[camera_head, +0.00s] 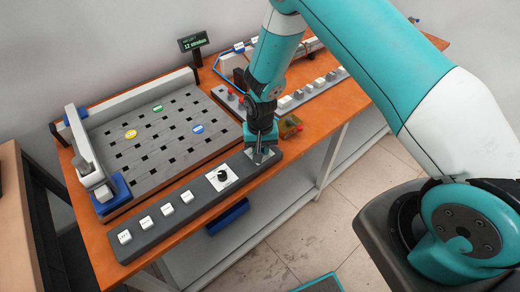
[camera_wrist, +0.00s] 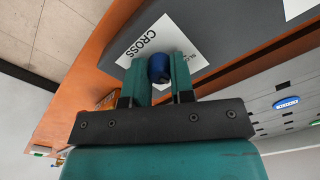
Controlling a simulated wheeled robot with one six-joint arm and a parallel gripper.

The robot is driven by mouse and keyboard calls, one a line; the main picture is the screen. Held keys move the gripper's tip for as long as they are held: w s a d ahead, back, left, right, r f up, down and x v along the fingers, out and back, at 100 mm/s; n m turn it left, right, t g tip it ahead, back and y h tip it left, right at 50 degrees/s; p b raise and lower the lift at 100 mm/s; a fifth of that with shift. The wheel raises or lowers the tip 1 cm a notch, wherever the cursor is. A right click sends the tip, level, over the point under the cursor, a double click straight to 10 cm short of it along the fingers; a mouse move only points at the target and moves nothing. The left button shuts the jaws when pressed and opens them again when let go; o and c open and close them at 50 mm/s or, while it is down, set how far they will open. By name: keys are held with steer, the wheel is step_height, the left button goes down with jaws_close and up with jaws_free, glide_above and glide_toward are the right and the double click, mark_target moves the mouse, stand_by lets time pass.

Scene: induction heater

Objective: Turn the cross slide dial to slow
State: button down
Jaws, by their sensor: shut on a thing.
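The cross slide dial (camera_wrist: 159,67) is a dark blue round knob on a white label (camera_wrist: 147,38) reading "CROSS"; the rest of the label text is partly hidden. It is set on the grey front control panel (camera_head: 155,220). My gripper (camera_head: 262,157) is at the right end of that panel in the head view. In the wrist view, the two teal fingers of my gripper (camera_wrist: 160,80) are shut on the dial, one on each side. The dial is hidden by the gripper in the head view. I cannot tell which setting the dial points at.
A black dial (camera_head: 222,175) on a white label sits to the left of my gripper, with several white buttons (camera_head: 167,209) further left. Behind is a slotted grey plate (camera_head: 150,143) with coloured tags.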

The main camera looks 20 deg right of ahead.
steer(key=n+b, duration=0.2)
steer(key=n, duration=0.3)
steer(key=shift+f+n, duration=0.1)
steer(key=shift+n, duration=0.2)
steer(key=shift+n+b, duration=0.85)
steer(key=shift+n, duration=1.05)
steer(key=c, duration=1)
jaws_free()
steer(key=shift+o, duration=0.2)
step_height(320, 180, up, 18)
steer(key=b, duration=0.2)
steer(key=shift+f+b, duration=0.15)
steer(key=shift+b, duration=0.15)
steer(key=shift+s, duration=0.1)
